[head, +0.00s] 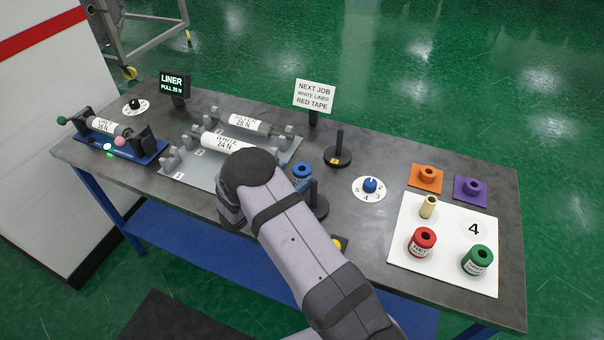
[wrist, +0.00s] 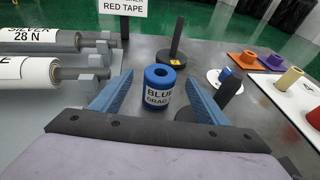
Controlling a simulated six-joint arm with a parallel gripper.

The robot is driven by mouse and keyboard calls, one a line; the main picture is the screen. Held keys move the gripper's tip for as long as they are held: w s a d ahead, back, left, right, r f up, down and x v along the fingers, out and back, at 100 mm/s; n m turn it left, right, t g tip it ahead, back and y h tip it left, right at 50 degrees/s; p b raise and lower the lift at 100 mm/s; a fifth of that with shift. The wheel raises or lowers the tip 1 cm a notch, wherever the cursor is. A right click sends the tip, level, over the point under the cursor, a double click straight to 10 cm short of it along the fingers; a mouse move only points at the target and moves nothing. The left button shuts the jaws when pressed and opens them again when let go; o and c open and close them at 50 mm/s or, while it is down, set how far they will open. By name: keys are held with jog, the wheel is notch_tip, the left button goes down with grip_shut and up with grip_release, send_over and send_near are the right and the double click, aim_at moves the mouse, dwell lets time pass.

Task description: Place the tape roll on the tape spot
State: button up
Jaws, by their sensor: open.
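A blue tape roll (head: 301,171) with a white label stands upright beyond my arm. In the wrist view the blue roll (wrist: 160,88) reads "BLUE DRAG". My gripper (wrist: 159,78) is open, with one blue finger on each side of the roll. Gaps show beside it; the fingers do not close on it. In the head view my arm hides most of my gripper. A red roll (head: 422,241) and a green roll (head: 478,260) stand on a white board (head: 455,218) marked 4. I cannot tell which place is the tape spot.
A black post (head: 338,150) on a round base stands behind the blue roll; another post (head: 315,193) is close by my arm. A blue knob (head: 370,185) on a white dial is to the right. White and silver liner rolls (head: 228,145) lie left. A sign (head: 314,95) reads "RED TAPE".

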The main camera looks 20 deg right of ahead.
aim_at(304, 166)
jog(key=shift+w+d+p, duration=0.3)
jog(key=shift+d+p, duration=0.3)
jog(key=shift+p+x, duration=1)
jog(key=shift+x, duration=1.05)
jog(key=shift+f, duration=0.15)
jog(key=c, duration=1.4)
jog(key=shift+r, duration=0.25)
notch_tip(304, 166, up, 10)
jog(key=b, duration=0.3)
jog(key=shift+f, duration=0.2)
